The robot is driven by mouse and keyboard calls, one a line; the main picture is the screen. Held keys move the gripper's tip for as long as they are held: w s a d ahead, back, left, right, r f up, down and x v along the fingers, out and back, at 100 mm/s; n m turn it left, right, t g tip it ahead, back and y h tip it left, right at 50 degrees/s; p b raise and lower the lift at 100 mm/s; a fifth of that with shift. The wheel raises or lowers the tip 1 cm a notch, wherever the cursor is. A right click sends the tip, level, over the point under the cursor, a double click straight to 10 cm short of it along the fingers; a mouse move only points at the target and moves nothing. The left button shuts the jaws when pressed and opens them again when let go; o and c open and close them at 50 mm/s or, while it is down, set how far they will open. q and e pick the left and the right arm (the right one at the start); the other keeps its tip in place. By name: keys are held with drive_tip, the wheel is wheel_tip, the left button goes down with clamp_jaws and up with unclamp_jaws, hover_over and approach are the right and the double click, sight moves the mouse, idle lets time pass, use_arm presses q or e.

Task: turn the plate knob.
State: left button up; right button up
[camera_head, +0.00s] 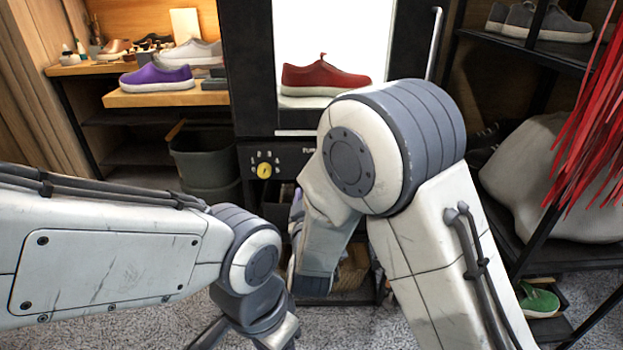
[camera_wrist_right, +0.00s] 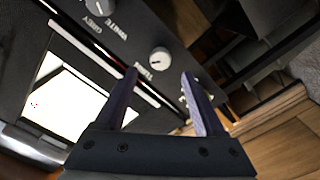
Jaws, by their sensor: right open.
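A white round knob (camera_wrist_right: 159,58) sits on the dark panel in the right wrist view, with partly readable lettering beside it that looks like "TURN". It appears just beyond the gap between my right gripper's fingertips (camera_wrist_right: 158,75). That gripper is open and empty, and I cannot tell whether it touches the knob. In the head view my right arm covers this part of the panel, and its gripper is hidden. A yellow knob (camera_head: 264,171) with numbers around it shows on the panel's left.
The black cabinet (camera_head: 250,60) has a bright window with a red sneaker (camera_head: 322,77) inside. Another knob (camera_wrist_right: 100,6) is near the words "GREY" and "WHITE". A purple sneaker (camera_head: 156,78) is on the left shelf. A dark bin (camera_head: 205,155) stands below; a rack is at right.

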drive_tip(key=w+b, duration=0.1)
drive_tip(key=w, duration=0.5)
drive_tip(key=shift+w, duration=0.3)
